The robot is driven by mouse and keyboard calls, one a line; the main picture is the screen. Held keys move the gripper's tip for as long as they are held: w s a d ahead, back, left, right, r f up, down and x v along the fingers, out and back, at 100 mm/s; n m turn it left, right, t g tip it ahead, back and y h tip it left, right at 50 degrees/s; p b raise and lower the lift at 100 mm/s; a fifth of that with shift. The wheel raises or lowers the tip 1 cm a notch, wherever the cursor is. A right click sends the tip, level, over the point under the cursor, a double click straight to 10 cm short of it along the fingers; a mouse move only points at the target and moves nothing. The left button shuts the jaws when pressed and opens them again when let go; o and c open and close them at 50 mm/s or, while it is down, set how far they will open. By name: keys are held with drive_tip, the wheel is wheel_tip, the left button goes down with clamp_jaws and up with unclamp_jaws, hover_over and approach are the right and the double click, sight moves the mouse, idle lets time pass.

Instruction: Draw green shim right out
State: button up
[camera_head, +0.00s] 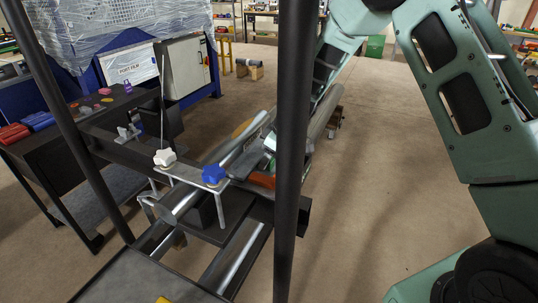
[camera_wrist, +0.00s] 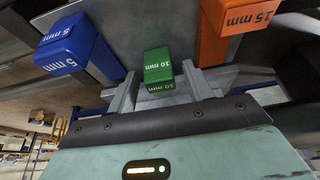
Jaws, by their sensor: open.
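The green shim (camera_wrist: 158,68), marked 10 mm, is in the middle of the wrist view. It sticks out from a grey metal surface with its end toward me. My gripper (camera_wrist: 161,82) is open, with one grey finger to the left of the green shim and one to its right. I cannot tell whether either finger touches it. In the head view a dark post and the pipes hide most of my gripper, and I cannot clearly make out the green shim there.
In the head view a dark upright post (camera_head: 291,150) stands before the pipe stand. Open floor (camera_head: 375,190) lies to the right.

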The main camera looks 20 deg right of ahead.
drive_tip(key=shift+f, duration=0.2)
drive_tip(key=shift+c, duration=0.3)
clamp_jaws()
drive_tip(key=s+d+b, duration=0.4)
drive_tip(key=b, duration=0.1)
drive_tip(key=shift+f, duration=0.1)
drive_tip(key=shift+s+d, duration=0.2)
drive_tip(key=shift+d, duration=0.05)
drive_tip(key=shift+o, duration=0.3)
unclamp_jaws()
drive_tip(key=shift+r, duration=0.25)
drive_tip(key=b+v, duration=0.2)
drive_tip(key=v, duration=1.5)
